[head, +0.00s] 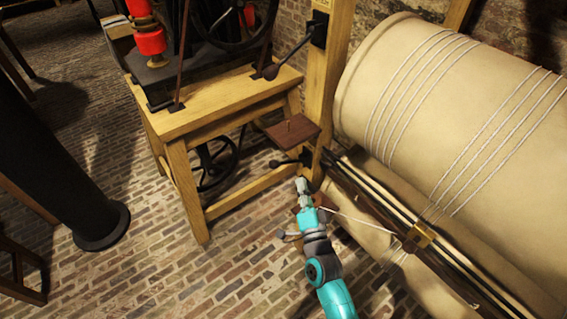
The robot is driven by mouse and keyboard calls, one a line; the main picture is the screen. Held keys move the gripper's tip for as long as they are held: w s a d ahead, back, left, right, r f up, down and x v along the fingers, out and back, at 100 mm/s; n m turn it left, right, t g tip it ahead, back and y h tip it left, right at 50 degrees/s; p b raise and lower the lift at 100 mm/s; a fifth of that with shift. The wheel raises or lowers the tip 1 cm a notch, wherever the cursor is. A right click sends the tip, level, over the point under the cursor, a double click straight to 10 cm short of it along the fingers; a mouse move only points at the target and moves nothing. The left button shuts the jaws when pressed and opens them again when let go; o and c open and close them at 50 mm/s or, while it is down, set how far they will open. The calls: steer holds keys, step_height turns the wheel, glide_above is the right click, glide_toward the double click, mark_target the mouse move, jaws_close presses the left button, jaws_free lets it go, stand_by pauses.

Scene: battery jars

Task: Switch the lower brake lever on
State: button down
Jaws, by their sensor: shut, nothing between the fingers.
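The lower brake lever (289,161) is a short dark handle low on the wooden post, sticking out to the left under a small brown shelf. A similar dark upper lever (279,67) with a round knob sits higher on the same post and slants down to the left. My gripper (301,184) is shut and empty, just below the lower lever and close to the foot of the post. I cannot tell whether its fingertips touch the lever.
A wooden bench (215,103) with machinery stands left of the post (324,80). A large cream drum (440,110) wound with cord fills the right, with dark rails (375,201) below it. Open brick floor (150,270) lies at the front left.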

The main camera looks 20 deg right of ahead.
step_height(320, 180, up, 3)
glide_above(286, 163)
steer(key=s+d, duration=0.2)
steer(key=a+f, duration=0.2)
steer(key=a, duration=0.1)
steer(key=shift+s, duration=0.35)
steer(key=shift+a+f, duration=0.3)
steer(key=shift+a, duration=0.1)
steer(key=shift+a, duration=0.1)
